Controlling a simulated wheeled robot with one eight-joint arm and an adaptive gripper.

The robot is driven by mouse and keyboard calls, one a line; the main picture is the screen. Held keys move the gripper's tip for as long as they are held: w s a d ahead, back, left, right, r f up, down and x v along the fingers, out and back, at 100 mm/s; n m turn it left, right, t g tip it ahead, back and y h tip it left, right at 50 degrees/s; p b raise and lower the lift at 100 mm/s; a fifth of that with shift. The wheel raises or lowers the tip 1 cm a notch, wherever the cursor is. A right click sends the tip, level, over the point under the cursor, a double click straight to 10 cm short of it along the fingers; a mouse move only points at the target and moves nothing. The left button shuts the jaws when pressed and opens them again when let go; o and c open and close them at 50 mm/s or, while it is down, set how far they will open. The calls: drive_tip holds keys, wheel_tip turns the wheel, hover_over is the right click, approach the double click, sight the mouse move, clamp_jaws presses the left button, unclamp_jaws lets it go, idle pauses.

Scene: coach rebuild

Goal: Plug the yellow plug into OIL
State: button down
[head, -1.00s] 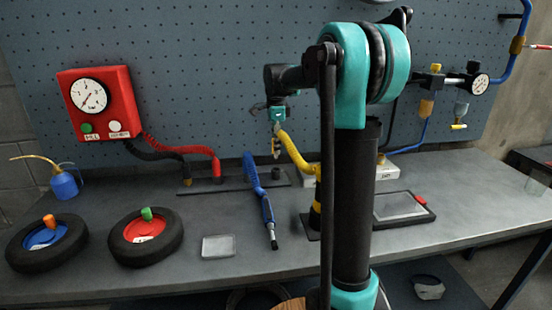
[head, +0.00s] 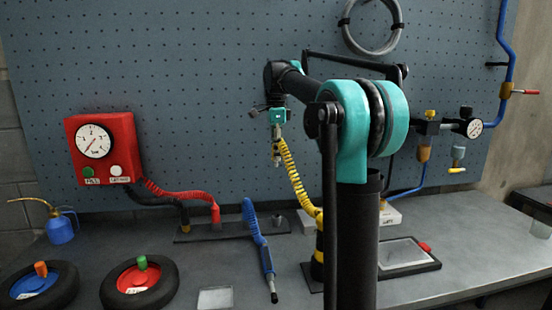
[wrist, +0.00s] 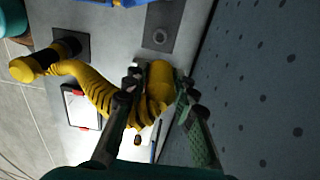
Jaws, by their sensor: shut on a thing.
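My gripper (head: 277,152) is raised above the bench in front of the pegboard, pointing down. It is shut on the yellow plug (wrist: 159,82), which shows between the fingers in the wrist view. The yellow coiled hose (head: 295,180) hangs from it to a black-banded yellow base (head: 319,242) beside my arm. A dark rail (head: 240,230) on the bench carries the red and black hose ends and a grey round socket (head: 281,226) at its right end. A socket on a grey plate (wrist: 160,37) also shows in the wrist view. I cannot read any OIL label.
A red gauge box (head: 103,155) hangs at left. Two wheels, a blue oil can (head: 60,227) and a tablet (head: 404,253) are on the bench. My arm partly hides a pale box (head: 388,216).

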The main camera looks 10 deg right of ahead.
drive_tip(key=shift+r, duration=1.4)
drive_tip(key=shift+f, duration=0.1)
